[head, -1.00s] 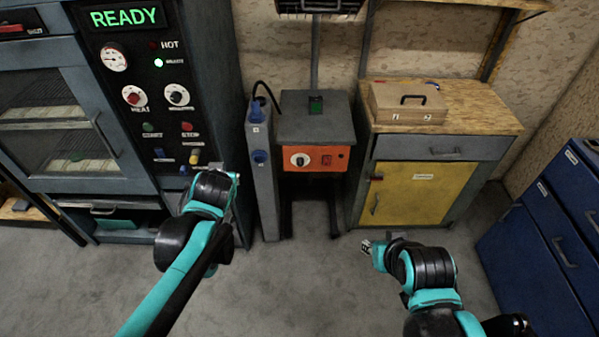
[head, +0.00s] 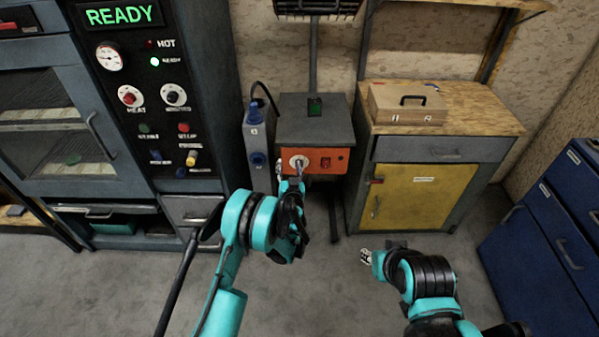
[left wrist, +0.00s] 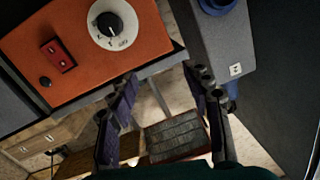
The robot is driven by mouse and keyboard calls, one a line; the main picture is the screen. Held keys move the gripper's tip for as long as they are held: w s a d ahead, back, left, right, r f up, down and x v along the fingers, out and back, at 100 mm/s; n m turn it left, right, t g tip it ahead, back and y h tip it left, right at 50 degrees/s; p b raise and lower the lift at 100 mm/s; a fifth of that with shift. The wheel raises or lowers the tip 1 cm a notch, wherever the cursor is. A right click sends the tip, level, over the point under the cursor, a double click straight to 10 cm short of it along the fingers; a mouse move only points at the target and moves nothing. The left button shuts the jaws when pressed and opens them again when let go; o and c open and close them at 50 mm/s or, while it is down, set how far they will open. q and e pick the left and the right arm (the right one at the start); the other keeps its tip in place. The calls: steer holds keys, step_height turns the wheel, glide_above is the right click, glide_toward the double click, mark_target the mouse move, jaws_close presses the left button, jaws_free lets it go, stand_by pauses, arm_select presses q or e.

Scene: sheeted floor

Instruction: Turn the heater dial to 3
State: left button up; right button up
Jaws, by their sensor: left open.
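The heater is a grey box with an orange front panel (head: 326,160). Its dial (left wrist: 115,24) is a black knob on a white round plate, at the top of the left wrist view. "OFF" shows on the plate; I cannot tell the setting surely. In the head view the dial plate (head: 299,161) is partly behind my left fingertips. My left gripper (head: 290,181) is open and empty, at the panel's left part. In the left wrist view its fingers (left wrist: 162,88) are apart, below the dial in the picture. My right gripper (head: 368,258) is low over the floor; its opening is unclear.
A red switch (left wrist: 58,55) sits beside the dial. A grey post with blue sockets (head: 258,145) stands close left of the heater. An oven cabinet (head: 150,110) is further left. A yellow-doored bench (head: 425,195) and blue drawers (head: 550,235) stand right. Floor is clear in front.

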arm_select(q)
steer(key=s+d+f+m+h, duration=0.15)
steer(key=d+f, duration=0.25)
steer(key=f, duration=0.4)
steer(key=w+b, duration=0.2)
steer(key=w, duration=0.5)
steer(key=shift+w+t+b, duration=0.35)
steer(key=shift+t+b, duration=0.05)
jaws_close()
